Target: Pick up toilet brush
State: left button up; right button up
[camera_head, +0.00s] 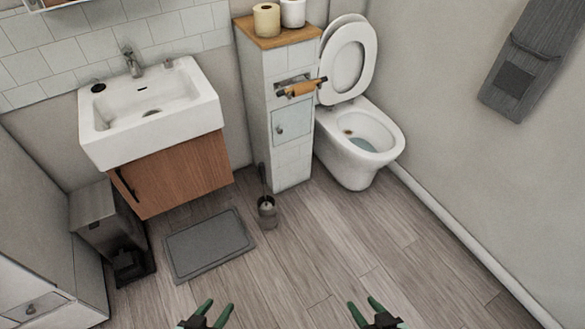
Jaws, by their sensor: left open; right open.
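The toilet brush (263,183) stands upright in a small grey holder (267,218) on the floor. Its thin dark handle rises beside the tiled cabinet, and its head is at least partly hidden by the holder. My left gripper (215,306) is open and empty at the bottom edge of the head view, below and left of the brush. My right gripper (363,303) is open and empty at the bottom edge, below and right of the brush. Both grippers are well apart from the brush.
A tiled cabinet (293,160) with paper rolls stands behind the brush, with the toilet (365,140) to its right. A sink (150,112) over a wooden cabinet (175,175), a grey mat (208,245) and a bin (100,220) are left. The central floor is clear.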

aim_at(266, 206)
jog(key=i+l+u, duration=0.1)
jog(key=i, duration=0.35)
jog(key=i+l+u, duration=0.1)
jog(key=i, duration=0.3)
jog(key=l, duration=0.1)
